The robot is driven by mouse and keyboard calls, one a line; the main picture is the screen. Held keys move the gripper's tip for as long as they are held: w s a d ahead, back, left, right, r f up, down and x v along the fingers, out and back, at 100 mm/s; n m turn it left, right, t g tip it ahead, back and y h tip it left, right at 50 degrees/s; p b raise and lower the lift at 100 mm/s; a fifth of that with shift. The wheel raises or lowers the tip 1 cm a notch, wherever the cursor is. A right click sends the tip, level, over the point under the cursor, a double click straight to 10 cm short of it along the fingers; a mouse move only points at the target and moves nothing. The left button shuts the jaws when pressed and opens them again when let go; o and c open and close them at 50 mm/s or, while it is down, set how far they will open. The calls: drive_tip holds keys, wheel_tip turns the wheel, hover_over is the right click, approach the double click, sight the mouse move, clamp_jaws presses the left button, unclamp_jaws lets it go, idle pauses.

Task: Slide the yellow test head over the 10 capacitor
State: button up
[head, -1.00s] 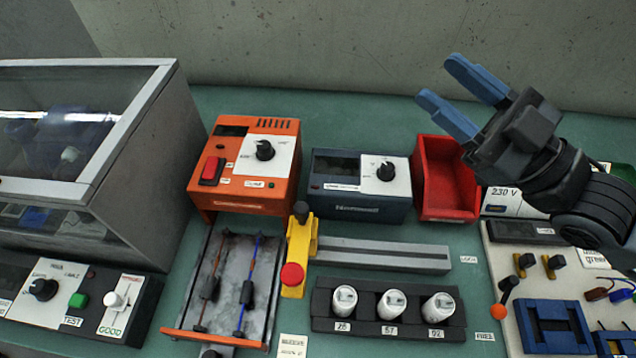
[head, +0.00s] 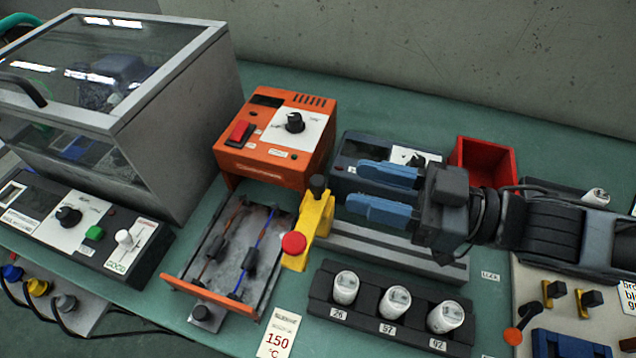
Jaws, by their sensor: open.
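The yellow test head (head: 312,228), with a red button and a black knob, sits at the left end of the grey rail (head: 365,246). Three white capacitors stand upright in a dark holder (head: 318,288) in front of the rail: left (head: 345,288), middle (head: 395,301) and right (head: 446,316). Their small labels look like 26, 57 and 92; I cannot make out a 10. The test head is left of all three. My gripper (head: 353,188) is open and empty, fingers pointing left, just right of the test head's knob and apart from it. It hides part of the rail.
An orange box (head: 272,150) and a dark blue meter (head: 350,150) stand behind the rail, beside a red bin (head: 485,160). An orange-edged tray (head: 235,255) with probes lies left of the test head. A glass-lidded cabinet (head: 190,110) stands farther left.

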sight(318, 187)
drive_tip(key=a+f, duration=0.1)
drive_tip(key=a, duration=0.1)
drive_tip(key=w+a, duration=0.1)
drive_tip(key=a, duration=0.1)
drive_tip(key=w+a+f+p, duration=0.1)
drive_tip(key=a, duration=0.2)
drive_tip(key=shift+w+f, duration=0.25)
drive_tip(key=shift+f, duration=0.05)
drive_tip(key=shift+c, duration=0.3)
clamp_jaws()
